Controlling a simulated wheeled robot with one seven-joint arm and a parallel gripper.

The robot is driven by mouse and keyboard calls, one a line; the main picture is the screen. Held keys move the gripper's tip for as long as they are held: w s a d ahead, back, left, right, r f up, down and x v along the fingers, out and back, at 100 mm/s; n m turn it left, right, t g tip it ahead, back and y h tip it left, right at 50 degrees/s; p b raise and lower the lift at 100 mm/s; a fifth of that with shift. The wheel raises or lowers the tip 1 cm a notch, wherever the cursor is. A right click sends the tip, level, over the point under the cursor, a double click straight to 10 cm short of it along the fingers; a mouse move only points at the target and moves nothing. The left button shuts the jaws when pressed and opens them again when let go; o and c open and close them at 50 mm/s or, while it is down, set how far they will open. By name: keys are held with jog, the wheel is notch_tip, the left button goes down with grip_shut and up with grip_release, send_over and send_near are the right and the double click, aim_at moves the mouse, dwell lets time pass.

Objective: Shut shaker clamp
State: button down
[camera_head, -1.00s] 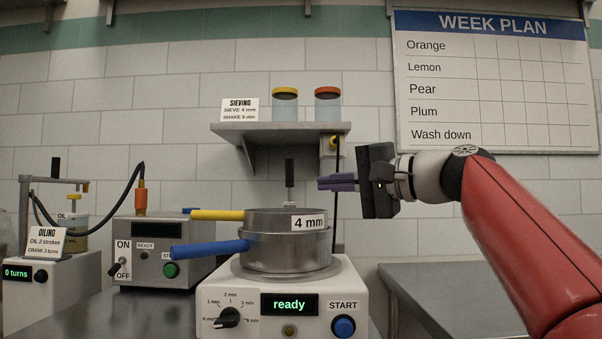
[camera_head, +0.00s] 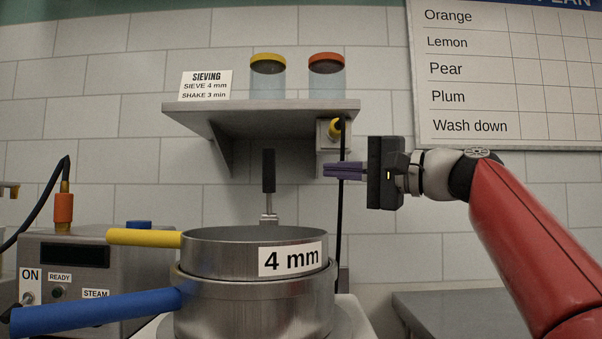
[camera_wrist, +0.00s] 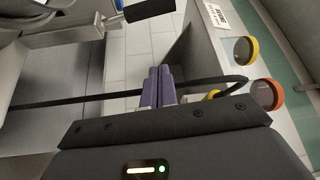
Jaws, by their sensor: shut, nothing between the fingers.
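The shaker clamp shows as an upright black handle (camera_head: 268,170) on a metal stem, behind the sieve stack. The handle's end also shows at the top of the wrist view (camera_wrist: 148,10). A steel sieve labelled 4 mm (camera_head: 225,257), with a yellow handle, sits on a steel pan (camera_head: 250,310) with a blue handle, on the shaker. My gripper (camera_head: 325,170) is to the right of the clamp handle in the head view, at about its height and apart from it. Its purple fingers (camera_wrist: 158,75) are shut and empty. The clamp's base is partly hidden by the sieve.
A grey shelf (camera_head: 260,108) with two lidded jars and a sieving card is above. A black cable (camera_head: 341,225) hangs from a yellow-fronted fitting beside my fingers. The steam unit (camera_head: 75,285) stands at the left. A bare grey counter (camera_head: 450,305) is at the right.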

aim_at(269, 185)
jog(key=a+p, duration=0.2)
jog(key=a, duration=0.7)
jog(key=shift+a, duration=0.15)
dwell(0.4)
jog(key=shift+s+n+b, duration=0.15)
jog(key=shift+n+b, duration=0.25)
jog(key=shift+b, duration=0.3)
